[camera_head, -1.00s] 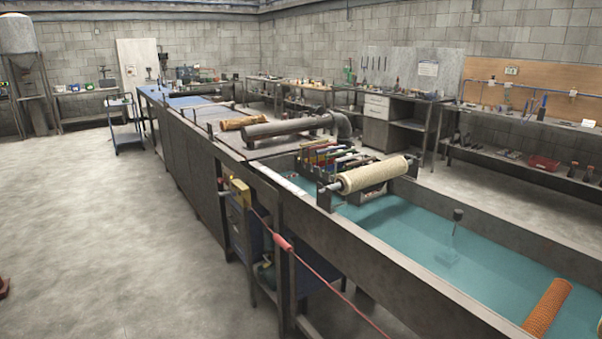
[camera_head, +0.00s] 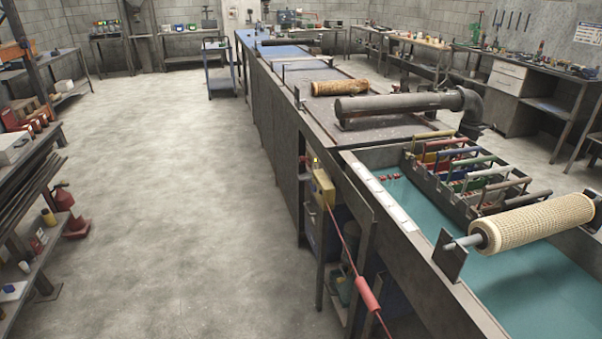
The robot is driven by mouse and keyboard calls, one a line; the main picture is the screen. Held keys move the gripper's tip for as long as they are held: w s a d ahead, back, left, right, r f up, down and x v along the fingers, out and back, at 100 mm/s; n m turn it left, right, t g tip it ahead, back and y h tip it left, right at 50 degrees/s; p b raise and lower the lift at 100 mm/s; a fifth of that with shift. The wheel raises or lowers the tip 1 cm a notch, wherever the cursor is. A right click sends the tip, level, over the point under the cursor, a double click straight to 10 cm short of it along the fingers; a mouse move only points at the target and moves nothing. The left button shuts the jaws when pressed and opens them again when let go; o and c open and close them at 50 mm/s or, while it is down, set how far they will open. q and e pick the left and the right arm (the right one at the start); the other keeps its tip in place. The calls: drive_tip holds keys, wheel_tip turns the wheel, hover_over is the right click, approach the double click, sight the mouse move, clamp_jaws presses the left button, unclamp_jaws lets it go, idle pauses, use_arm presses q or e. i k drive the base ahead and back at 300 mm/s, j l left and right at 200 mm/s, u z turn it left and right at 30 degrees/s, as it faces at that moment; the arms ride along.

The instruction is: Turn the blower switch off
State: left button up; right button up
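No part labelled as the blower switch can be made out. A small yellow box (camera_head: 322,187) is mounted on the near side of the long bench, with a small bright yellow piece (camera_head: 315,162) above it. I cannot tell whether either is the switch, or its setting. A thin red line with a red handle-like sleeve (camera_head: 367,294) runs down from the yellow box toward the bottom edge. A thick grey pipe (camera_head: 395,104) lies on the bench top behind. Neither of my grippers is in view.
A water tank (camera_head: 520,290) with a rack of coloured bars (camera_head: 455,165) and a mesh tube on a roller (camera_head: 535,222) is at right. Shelves (camera_head: 35,165) and a red fire extinguisher (camera_head: 64,198) stand at left. The concrete floor (camera_head: 190,210) between is clear.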

sight(302, 159)
drive_tip(key=i+z, duration=0.25)
drive_tip(key=i, duration=0.15)
drive_tip(key=i+j+z, duration=0.55)
drive_tip(key=z, duration=0.25)
drive_tip(key=j, duration=0.1)
